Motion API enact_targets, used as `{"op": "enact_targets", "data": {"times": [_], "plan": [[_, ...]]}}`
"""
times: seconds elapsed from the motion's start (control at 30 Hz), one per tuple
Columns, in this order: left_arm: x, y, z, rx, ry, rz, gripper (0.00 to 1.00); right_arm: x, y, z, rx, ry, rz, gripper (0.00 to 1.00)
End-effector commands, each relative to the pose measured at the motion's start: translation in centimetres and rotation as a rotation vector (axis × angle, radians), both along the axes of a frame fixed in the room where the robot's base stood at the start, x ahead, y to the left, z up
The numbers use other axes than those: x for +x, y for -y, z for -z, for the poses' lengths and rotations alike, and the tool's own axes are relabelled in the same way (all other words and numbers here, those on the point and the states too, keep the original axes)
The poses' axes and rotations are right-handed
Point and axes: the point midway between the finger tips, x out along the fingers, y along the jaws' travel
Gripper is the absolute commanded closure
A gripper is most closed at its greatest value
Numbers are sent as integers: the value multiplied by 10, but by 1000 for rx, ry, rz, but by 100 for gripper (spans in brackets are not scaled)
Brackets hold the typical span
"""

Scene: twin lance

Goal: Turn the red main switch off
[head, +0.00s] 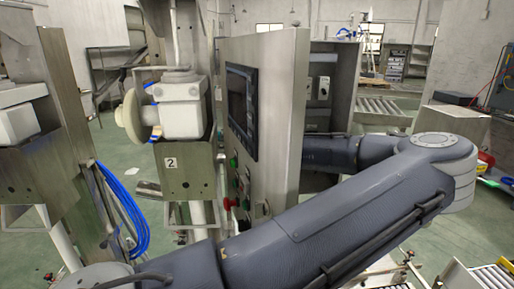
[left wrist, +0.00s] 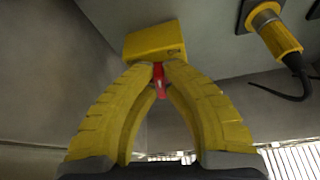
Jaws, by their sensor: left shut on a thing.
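The red main switch (left wrist: 160,84) shows in the left wrist view as a narrow red handle in front of a yellow housing (left wrist: 155,38) on a grey metal surface. My left gripper (left wrist: 160,70) has two yellow ribbed fingers. Their tips meet around the red handle, one on each side, and are shut on it. The tips cover part of the handle, so its exact angle is hard to tell. In the head view the switch and the left gripper are hidden; an arm of mine bends around and reaches behind the steel cabinet (head: 278,100). My right gripper is in neither view.
The cabinet carries a dark screen (head: 240,108), green buttons (head: 233,160) and a red button (head: 228,203). A yellow connector with a black cable (left wrist: 277,32) is close right of the left gripper. A white machine unit (head: 181,108) and blue hoses (head: 125,215) are at left.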

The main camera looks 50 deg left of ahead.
Motion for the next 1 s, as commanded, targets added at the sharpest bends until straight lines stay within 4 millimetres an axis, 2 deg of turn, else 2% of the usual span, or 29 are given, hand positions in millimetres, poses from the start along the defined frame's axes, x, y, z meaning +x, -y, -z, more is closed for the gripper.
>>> {"op": "enact_targets", "data": {"times": [0.13,0.5,0.83,0.87,1.0], "plan": [[0,0,0,-10,15,-1,100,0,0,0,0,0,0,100],[-3,-2,-1,-138,193,-2,100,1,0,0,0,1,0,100],[-2,-2,0,-146,202,1,100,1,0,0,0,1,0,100],[-2,-2,0,-146,202,1,88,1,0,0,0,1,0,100],[-2,-2,0,-145,202,0,72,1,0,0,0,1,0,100]]}}
